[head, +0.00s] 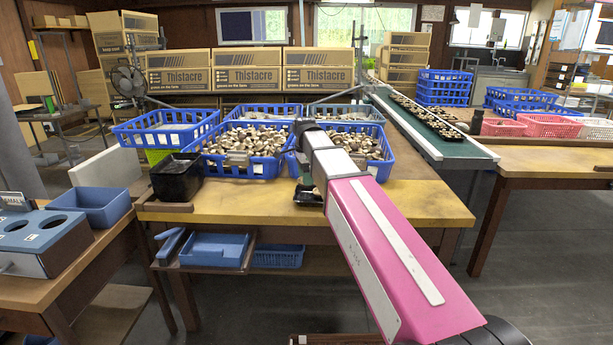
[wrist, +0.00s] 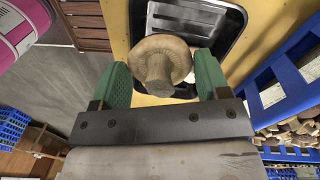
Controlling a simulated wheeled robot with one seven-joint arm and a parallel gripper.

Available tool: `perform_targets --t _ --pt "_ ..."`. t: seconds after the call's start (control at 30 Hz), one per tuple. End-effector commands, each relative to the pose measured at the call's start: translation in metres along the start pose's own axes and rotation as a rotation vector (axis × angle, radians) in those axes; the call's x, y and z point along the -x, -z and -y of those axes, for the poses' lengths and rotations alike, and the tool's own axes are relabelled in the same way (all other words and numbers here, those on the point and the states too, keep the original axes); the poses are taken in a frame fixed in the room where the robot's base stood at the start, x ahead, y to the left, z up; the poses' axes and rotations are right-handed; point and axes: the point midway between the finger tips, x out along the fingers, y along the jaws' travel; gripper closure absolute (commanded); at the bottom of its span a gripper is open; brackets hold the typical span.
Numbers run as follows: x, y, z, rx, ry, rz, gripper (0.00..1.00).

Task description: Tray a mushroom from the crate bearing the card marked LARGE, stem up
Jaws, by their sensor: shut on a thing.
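In the wrist view my gripper (wrist: 162,68) has its green fingers on either side of a pale brown mushroom (wrist: 158,66). The mushroom's stem points toward the camera and its gills show, with the cap facing away, down toward the tray. In the head view my arm hides most of the gripper and tray. Two blue crates, the left (head: 257,168) and right (head: 377,168), hold many mushrooms. I can read no LARGE card.
A black bin (head: 176,178) stands left of the crates. A box with round holes (head: 40,240) and a SMALL sign stands at left. The table front is mostly clear.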

Motion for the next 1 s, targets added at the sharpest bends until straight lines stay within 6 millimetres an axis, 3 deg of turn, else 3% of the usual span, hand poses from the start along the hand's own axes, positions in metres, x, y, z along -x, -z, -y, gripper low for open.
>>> perform_targets --t 0.6,1.0 --pt "-0.056 0.000 0.005 0.001 0.000 0.000 0.43" --pt "-0.064 0.000 0.006 0.001 0.000 0.000 0.43"
